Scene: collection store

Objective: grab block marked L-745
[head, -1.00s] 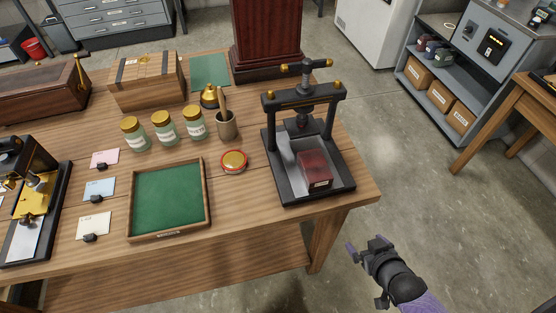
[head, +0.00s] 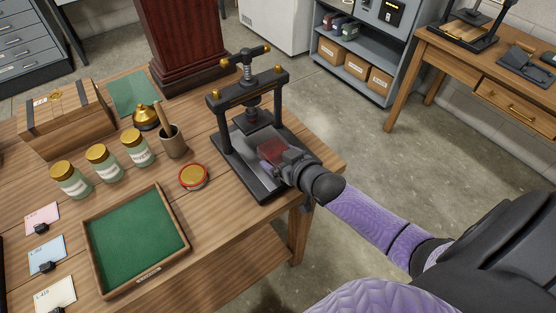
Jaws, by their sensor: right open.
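A dark red block (head: 272,149) sits on the grey bed of a black screw press (head: 215,142) at the table's right end. The block's label is hidden now, so I cannot read its marking. My right gripper (head: 272,160) is open at the near side of the block, with its fingers low by it; whether they touch it I cannot tell. The press plate (head: 258,118) hangs raised behind the block. My left gripper is not in view.
A round red-rimmed tin (head: 193,177) lies left of the press. A green-lined tray (head: 140,240), several jars (head: 103,163), a brush pot (head: 172,142) and a brass bell (head: 146,115) stand further left. The press uprights flank the block.

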